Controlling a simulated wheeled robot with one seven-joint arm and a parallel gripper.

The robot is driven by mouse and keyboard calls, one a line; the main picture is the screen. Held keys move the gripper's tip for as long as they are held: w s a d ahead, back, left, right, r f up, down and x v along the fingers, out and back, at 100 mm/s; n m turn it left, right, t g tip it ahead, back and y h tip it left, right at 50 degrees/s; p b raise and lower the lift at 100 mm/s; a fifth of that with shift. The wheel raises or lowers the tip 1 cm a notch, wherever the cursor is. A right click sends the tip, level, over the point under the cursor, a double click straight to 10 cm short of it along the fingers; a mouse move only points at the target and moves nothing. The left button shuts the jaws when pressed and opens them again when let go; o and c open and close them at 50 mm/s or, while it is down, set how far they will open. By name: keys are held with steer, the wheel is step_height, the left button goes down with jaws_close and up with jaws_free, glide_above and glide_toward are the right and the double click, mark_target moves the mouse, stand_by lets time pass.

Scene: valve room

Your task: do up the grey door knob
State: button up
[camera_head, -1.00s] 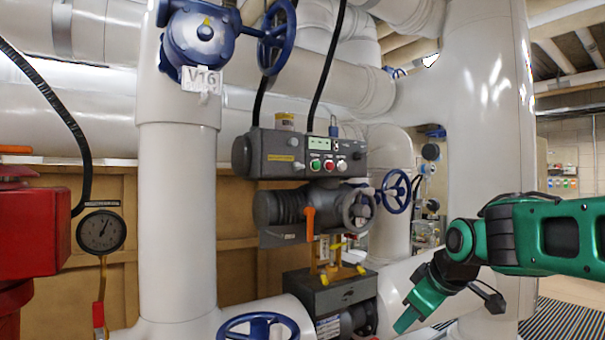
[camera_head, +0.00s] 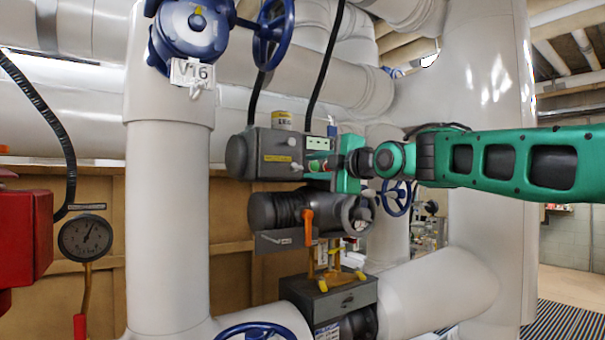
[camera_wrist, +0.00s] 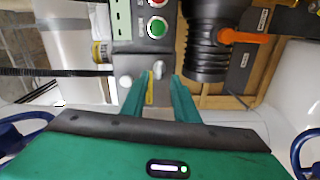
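A small light-grey knob (camera_head: 296,167) sits on the front of the grey control box (camera_head: 262,152), beside a yellow label; it seems to be the door knob. In the wrist view the knob (camera_wrist: 158,69) shows just beyond the fingertips, between their lines. My green gripper (camera_head: 322,167) is in front of the box's right part, its fingers pointing left. In the wrist view my gripper (camera_wrist: 158,85) is open, its two fingers apart with nothing held. I cannot tell how far the tips are from the box. My gripper hides the box's right side.
A green button (camera_wrist: 157,27) and a second light round knob (camera_wrist: 126,80) are close by on the box. An orange lever (camera_head: 308,227) and grey handwheel (camera_head: 357,214) are below. A white pipe (camera_head: 168,220) stands left; a blue handwheel (camera_head: 272,33) is above.

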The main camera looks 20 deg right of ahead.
mark_target(299, 168)
steer(key=shift+x, duration=2.8)
